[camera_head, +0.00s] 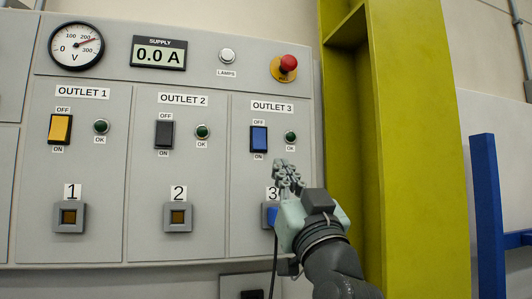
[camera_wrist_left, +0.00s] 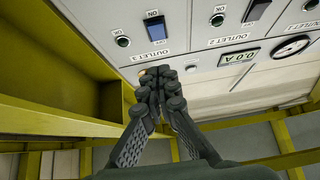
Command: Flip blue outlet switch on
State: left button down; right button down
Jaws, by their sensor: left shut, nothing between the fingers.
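The blue switch (camera_head: 259,140) is on the OUTLET 3 panel, with OFF above it and ON below it. I cannot tell which way the rocker is tilted. A green OK lamp (camera_head: 290,136) sits to its right and looks dark. My left gripper (camera_head: 281,165) is shut and empty, below and right of the switch in the head view. In the left wrist view, the blue switch (camera_wrist_left: 155,28) appears upside down beyond the shut fingertips (camera_wrist_left: 158,78), apart from them. My right gripper is not in view.
A yellow switch (camera_head: 60,129) and a dark switch (camera_head: 164,134) are to the left. A red emergency button (camera_head: 288,64) is above. A blue plug (camera_head: 271,216) sits at socket 3, partly hidden by my gripper. A yellow-green post (camera_head: 420,130) stands close on the right.

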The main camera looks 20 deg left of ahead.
aim_at(259, 141)
pick_arm(q)
jog(key=x, duration=0.4)
jog(key=f+x, duration=0.1)
jog(key=x, duration=0.3)
jog(key=w+f+x, duration=0.1)
jog(key=x, duration=0.3)
jog(key=shift+w+a+r, duration=0.1)
jog(key=shift+w+a, duration=0.1)
jog(key=shift+a, duration=0.25)
jog(key=shift+w+a, duration=0.25)
jog(key=shift+w, duration=0.05)
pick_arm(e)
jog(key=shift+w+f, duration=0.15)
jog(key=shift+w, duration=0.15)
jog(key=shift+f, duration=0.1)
